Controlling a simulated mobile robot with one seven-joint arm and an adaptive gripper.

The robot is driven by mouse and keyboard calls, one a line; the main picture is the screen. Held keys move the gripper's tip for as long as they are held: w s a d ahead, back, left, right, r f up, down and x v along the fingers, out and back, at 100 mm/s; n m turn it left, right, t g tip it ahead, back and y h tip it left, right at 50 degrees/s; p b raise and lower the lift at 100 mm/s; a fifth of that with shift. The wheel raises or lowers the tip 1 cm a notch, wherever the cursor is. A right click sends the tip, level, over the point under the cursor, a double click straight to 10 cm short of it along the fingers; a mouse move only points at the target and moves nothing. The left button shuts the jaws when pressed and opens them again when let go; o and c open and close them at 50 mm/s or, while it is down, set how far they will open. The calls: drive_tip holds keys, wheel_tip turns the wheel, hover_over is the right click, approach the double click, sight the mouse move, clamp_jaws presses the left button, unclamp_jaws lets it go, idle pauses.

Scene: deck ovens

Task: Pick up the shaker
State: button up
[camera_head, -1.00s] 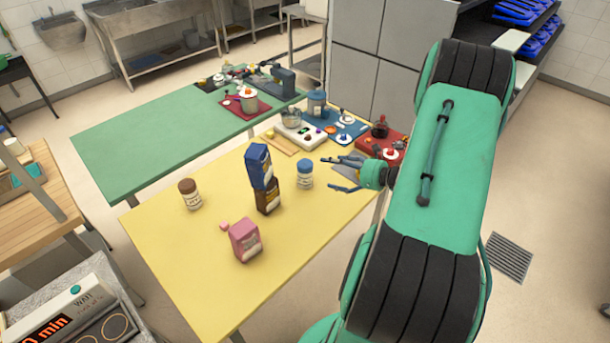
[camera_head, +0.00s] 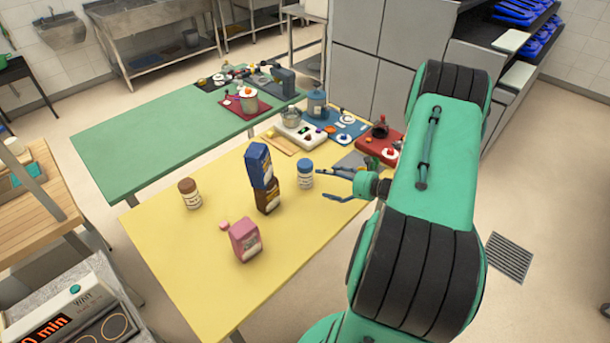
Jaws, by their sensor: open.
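Two shaker-like jars stand upright on the yellow table (camera_head: 185,262). One jar (camera_head: 305,175) is white with a blue lid, right of the table's middle. The other jar (camera_head: 190,194) has a brown lid and a pale label, near the left edge. I cannot tell which one the task means. My gripper (camera_head: 327,184) is open and empty, its fingers pointing left. It is just right of the blue-lidded jar, with a small gap showing between fingertips and jar.
A blue package (camera_head: 258,165) sits on a dark brown package (camera_head: 267,198), left of the blue-lidded jar. A red tray (camera_head: 395,143) and other items crowd the far end. The front left is clear.

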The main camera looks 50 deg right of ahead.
sight(309, 175)
drive_tip(key=b+x, duration=0.1)
drive_tip(key=x, duration=0.5)
drive_tip(key=shift+w+f, duration=0.15)
drive_tip(key=shift+w, duration=0.2)
drive_tip(key=shift+w+a, duration=0.1)
drive_tip(key=shift+b+x, duration=0.7)
drive_tip(key=shift+x, duration=1.75)
drive_tip(key=shift+f, duration=0.2)
drive_tip(key=c, duration=1.4)
